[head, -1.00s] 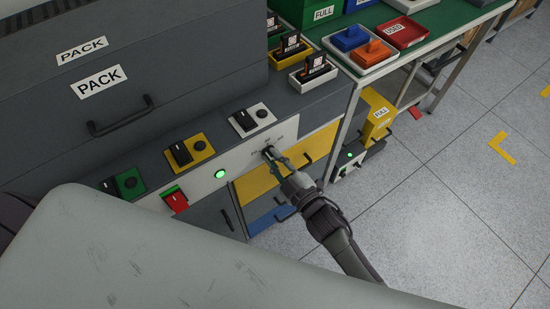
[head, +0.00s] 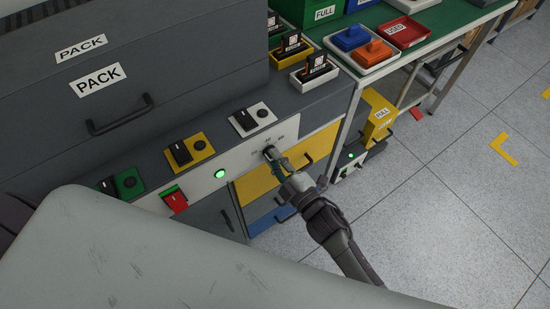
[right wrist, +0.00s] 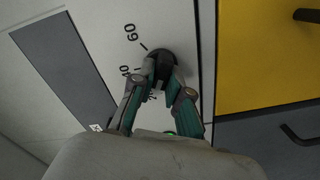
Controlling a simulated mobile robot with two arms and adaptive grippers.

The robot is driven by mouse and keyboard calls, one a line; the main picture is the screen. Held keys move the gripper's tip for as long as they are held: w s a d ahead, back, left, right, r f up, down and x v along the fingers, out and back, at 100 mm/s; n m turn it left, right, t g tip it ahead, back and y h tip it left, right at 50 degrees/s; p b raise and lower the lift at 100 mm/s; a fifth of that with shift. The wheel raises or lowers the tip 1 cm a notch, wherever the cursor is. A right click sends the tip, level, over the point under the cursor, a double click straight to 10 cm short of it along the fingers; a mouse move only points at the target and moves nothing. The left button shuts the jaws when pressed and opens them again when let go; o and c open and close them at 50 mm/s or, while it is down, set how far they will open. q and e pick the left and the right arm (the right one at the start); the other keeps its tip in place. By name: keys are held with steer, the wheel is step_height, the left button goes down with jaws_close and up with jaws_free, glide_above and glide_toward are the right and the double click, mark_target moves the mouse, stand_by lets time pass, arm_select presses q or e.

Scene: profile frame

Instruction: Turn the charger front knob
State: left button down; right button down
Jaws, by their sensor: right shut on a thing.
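The charger front knob (right wrist: 163,62) is a small black round knob on the pale front panel (head: 237,165). In the right wrist view, printed marks stand beside it; I can read 60 near its upper left. My right gripper (right wrist: 158,84) has its two fingers around the knob and is shut on it. In the head view, the right gripper (head: 272,158) reaches the panel from the lower right and partly hides the knob. The knob's pointer is too small to read. My left gripper is not in view.
A green lamp (head: 220,173) glows and a red switch (head: 175,199) sits left on the panel. A yellow drawer front (head: 257,185) lies just below. Black switches on coloured plates, such as the white one (head: 252,117), line the top. Open floor (head: 450,220) lies to the right.

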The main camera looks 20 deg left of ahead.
steer(key=shift+f, duration=0.1)
steer(key=c, duration=1.1)
jaws_free()
steer(key=shift+c, duration=0.2)
steer(key=shift+s+d, duration=0.1)
steer(key=v, duration=1.2)
